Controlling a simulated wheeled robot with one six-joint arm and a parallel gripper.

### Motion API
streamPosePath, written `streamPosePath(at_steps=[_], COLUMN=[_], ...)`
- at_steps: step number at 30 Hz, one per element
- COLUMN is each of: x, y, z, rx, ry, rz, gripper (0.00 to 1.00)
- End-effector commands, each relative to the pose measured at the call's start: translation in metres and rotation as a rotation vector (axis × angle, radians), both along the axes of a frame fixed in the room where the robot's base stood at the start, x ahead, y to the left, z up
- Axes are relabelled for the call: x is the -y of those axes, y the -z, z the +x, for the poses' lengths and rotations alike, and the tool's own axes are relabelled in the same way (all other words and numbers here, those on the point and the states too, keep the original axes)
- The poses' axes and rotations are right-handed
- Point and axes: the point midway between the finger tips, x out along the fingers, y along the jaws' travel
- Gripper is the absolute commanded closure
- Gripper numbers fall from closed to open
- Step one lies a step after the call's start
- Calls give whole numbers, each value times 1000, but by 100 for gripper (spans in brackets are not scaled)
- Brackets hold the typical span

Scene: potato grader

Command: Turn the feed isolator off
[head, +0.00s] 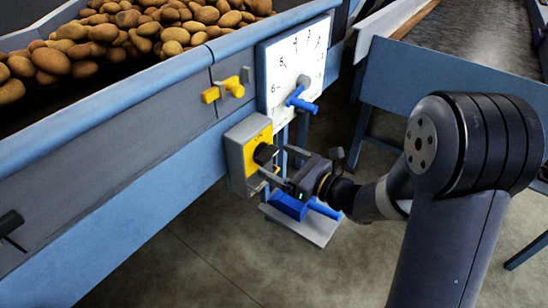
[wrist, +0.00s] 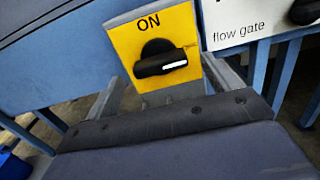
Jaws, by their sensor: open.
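The feed isolator is a grey box with a yellow face (head: 249,150) and a black rotary knob (head: 264,153), fixed to the front of the blue machine. In the wrist view the yellow face (wrist: 127,42) reads ON above the knob (wrist: 158,63). The knob's handle lies nearly level, and its white mark points right. My gripper (head: 274,162) is open in front of the knob. In the wrist view its two fingers (wrist: 164,80) stand left and right of the knob, with the knob seen between them. I cannot tell whether they touch it.
A white dial plate (head: 296,62) with a blue lever (head: 301,101) is up and right of the isolator; the wrist view reads "flow gate" there. A yellow handle (head: 228,88) is above. A blue pedal-like part (head: 290,205) is below my gripper. Potatoes (head: 120,35) fill the hopper.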

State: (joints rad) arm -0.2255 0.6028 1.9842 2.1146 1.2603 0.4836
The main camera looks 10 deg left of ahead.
Motion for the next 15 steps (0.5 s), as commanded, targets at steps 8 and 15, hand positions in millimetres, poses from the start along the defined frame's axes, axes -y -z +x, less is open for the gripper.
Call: streamPosePath(at_steps=[8,15], x=[50,72], y=[-1,0], z=[-19,-29], rx=[0,-1], ry=[5,1], rz=[-1,0], gripper=[15,15])
